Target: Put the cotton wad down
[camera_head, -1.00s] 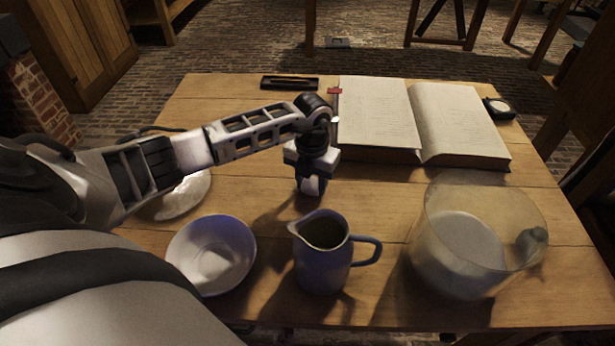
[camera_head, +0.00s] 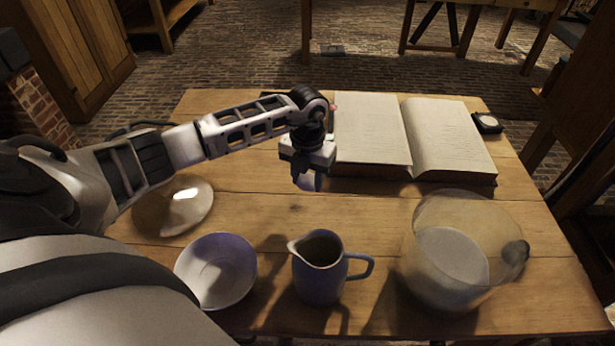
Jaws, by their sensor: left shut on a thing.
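My left gripper (camera_head: 308,183) points down over the middle of the table, in front of the open book and behind the blue jug. It is shut, with a small pale shape between or at its fingertips. The cotton wad is not clearly visible apart from the fingers, and the gripper hides most of what it holds. The fingertips look a little above the wood, but the gap is hard to judge. My right gripper is not in view.
On the wooden table (camera_head: 380,215) are a blue jug (camera_head: 320,275), a bowl (camera_head: 215,272), a shiny pale dish (camera_head: 175,205), an open book (camera_head: 450,140) and a large glass jar (camera_head: 450,260) with a grey lump (camera_head: 516,253) at its right. A small dark round-faced object (camera_head: 487,122) lies at back right.

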